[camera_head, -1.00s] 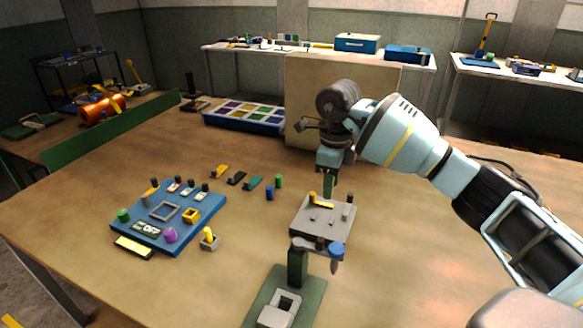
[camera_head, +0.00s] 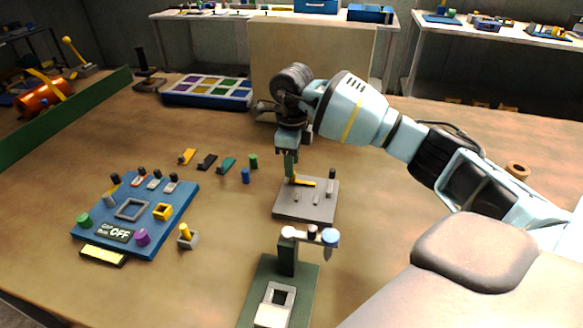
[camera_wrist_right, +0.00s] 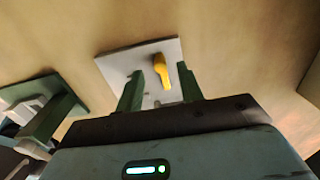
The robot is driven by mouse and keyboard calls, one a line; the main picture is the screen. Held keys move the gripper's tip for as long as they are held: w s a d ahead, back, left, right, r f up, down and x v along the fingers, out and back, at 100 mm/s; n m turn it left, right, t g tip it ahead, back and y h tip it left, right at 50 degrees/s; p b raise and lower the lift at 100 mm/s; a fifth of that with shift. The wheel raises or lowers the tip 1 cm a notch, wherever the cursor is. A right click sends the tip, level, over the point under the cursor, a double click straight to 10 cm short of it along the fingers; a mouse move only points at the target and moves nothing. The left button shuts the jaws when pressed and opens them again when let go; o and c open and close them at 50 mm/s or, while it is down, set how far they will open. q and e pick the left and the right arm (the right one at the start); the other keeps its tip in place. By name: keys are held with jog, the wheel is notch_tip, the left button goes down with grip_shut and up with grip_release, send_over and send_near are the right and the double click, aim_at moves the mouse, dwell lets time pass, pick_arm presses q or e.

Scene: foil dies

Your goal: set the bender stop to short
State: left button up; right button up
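The bender appears as a grey square plate (camera_head: 290,211) with several small pegs, and it also shows in the right wrist view (camera_wrist_right: 112,69). A yellow lever (camera_head: 303,183), which looks like its stop, lies across the plate's far part. In the right wrist view the yellow lever (camera_wrist_right: 162,73) shows between the two green fingers. My right gripper (camera_head: 290,172) is just over the plate's far left side, pointing down. Its fingers (camera_wrist_right: 160,75) are apart with the lever seen between them; I cannot tell if either touches it. My left gripper is not in view.
A green stand with a blue-knobbed arm (camera_head: 287,262) is in front of the plate. A blue panel (camera_head: 160,195) with knobs and an OFF display lies left. Small coloured pieces (camera_head: 227,165) lie between. A beige box (camera_head: 345,55) stands behind the gripper. Table to the right is mostly clear.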

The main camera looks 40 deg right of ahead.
jog(key=shift+f, duration=1.35)
jog(key=shift+c, duration=0.3)
grip_shut()
